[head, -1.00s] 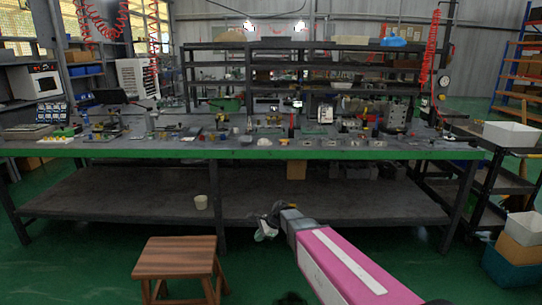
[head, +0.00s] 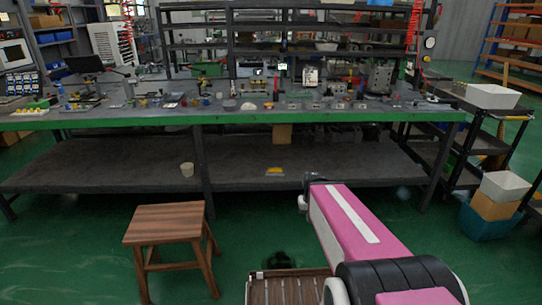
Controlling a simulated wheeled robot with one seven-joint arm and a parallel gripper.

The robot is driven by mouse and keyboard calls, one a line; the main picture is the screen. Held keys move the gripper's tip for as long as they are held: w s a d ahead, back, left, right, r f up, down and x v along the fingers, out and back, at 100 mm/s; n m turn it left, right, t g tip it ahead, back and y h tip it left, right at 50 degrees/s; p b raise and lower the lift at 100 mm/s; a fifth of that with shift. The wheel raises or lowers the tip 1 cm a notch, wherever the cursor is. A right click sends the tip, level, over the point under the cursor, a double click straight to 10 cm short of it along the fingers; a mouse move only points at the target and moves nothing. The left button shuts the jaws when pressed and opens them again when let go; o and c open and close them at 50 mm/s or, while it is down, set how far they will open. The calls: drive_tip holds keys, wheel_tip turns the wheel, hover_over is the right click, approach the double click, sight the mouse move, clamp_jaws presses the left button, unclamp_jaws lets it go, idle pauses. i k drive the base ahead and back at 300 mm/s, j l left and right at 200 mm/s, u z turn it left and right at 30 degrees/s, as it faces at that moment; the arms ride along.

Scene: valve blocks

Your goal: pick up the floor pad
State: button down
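A small dark, blurred thing (head: 280,260) lies on the green floor to the right of the wooden stool; it may be the floor pad, but its shape is unclear. My gripper (head: 304,198) is at the far end of my pink arm, in front of the bench's lower shelf. It is up and to the right of the dark thing in the picture, apart from it. The arm's end link hides most of the gripper, so its fingers and anything in them cannot be made out.
The wooden stool (head: 172,226) stands left on the floor. The long workbench (head: 120,122) crosses the view, with a white cup (head: 187,169) and a yellow item (head: 274,171) on its lower shelf. A black cart (head: 425,152) stands right. A slatted brown tray (head: 290,290) shows at the bottom.

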sight(271, 172)
drive_tip(key=k+l, duration=0.1)
drive_tip(key=k, duration=0.4)
drive_tip(key=k+l, duration=0.1)
drive_tip(key=k, duration=0.4)
drive_tip(key=i+j+z, duration=0.15)
drive_tip(key=i, duration=0.4)
drive_tip(key=i+j+z, duration=0.15)
drive_tip(key=i+j, duration=0.3)
drive_tip(key=i, duration=0.15)
drive_tip(key=i+j+z, duration=0.1)
drive_tip(key=i+j, duration=0.5)
drive_tip(key=i, duration=0.25)
drive_tip(key=i+j+z, duration=0.15)
drive_tip(key=i, duration=0.35)
